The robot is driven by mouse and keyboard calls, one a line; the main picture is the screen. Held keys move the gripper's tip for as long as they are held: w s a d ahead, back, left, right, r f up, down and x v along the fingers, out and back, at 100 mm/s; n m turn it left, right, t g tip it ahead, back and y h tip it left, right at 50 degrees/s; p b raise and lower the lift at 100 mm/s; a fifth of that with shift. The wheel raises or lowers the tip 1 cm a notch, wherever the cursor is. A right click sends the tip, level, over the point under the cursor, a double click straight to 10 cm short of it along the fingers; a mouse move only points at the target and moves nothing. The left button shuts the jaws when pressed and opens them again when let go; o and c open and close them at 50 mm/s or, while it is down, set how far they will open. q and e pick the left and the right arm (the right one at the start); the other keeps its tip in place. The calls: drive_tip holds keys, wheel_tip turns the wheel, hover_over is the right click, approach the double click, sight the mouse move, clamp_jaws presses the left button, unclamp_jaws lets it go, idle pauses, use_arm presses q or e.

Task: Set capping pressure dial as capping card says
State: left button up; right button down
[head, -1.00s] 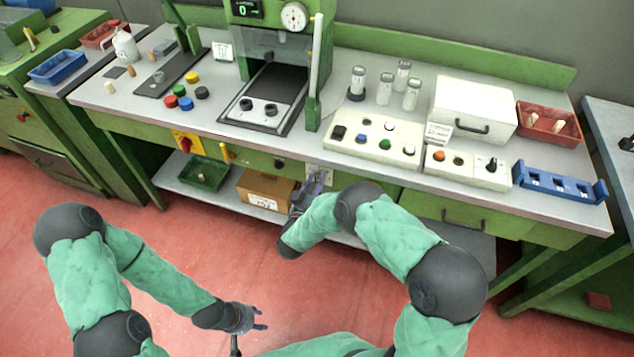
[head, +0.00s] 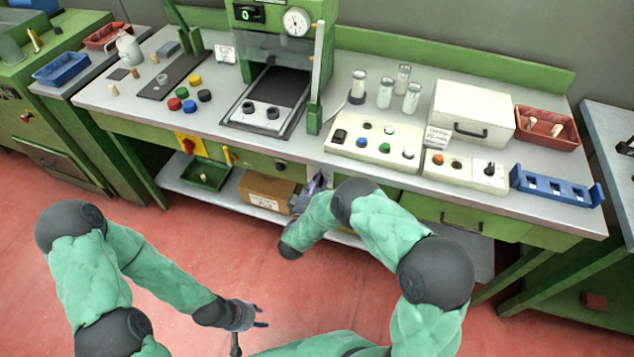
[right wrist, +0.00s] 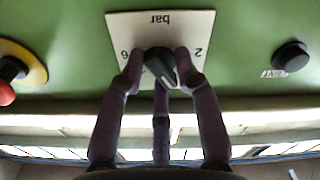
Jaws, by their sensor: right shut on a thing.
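The capping pressure dial (right wrist: 160,66) is a dark knob on a pale plate (right wrist: 185,25) marked "bar", "2" and "6", upside down in the right wrist view. My right gripper (right wrist: 160,72) is shut on the dial, with fingers on both sides of its knob; its exact setting is hard to read. In the head view my right gripper (head: 314,184) is at the bench's front panel and hides the dial. Small white cards stand by the press (head: 226,54) and by the white box (head: 437,137); their print is too small to read. My left gripper (head: 262,316) is open and empty, away from the bench.
A black button (right wrist: 291,56) and a red knob on a yellow plate (right wrist: 10,75) flank the dial. The green press (head: 270,45) has a round gauge (head: 296,21). A cardboard box (head: 268,190) and green tray (head: 206,174) sit on the low shelf.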

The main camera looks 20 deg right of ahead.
drive_tip(key=n+p, duration=0.1)
drive_tip(key=n, duration=0.2)
drive_tip(key=shift+d+r, duration=0.1)
drive_tip(key=shift+d, duration=0.1)
drive_tip(key=shift+n, duration=0.4)
drive_tip(key=c, duration=1.1)
unclamp_jaws()
drive_tip(key=shift+r, duration=0.1)
drive_tip(key=shift+s, duration=0.1)
drive_tip(key=shift+a, duration=0.1)
drive_tip(key=v, duration=1.1)
drive_tip(key=shift+s+a, duration=0.25)
drive_tip(key=shift+s, duration=0.05)
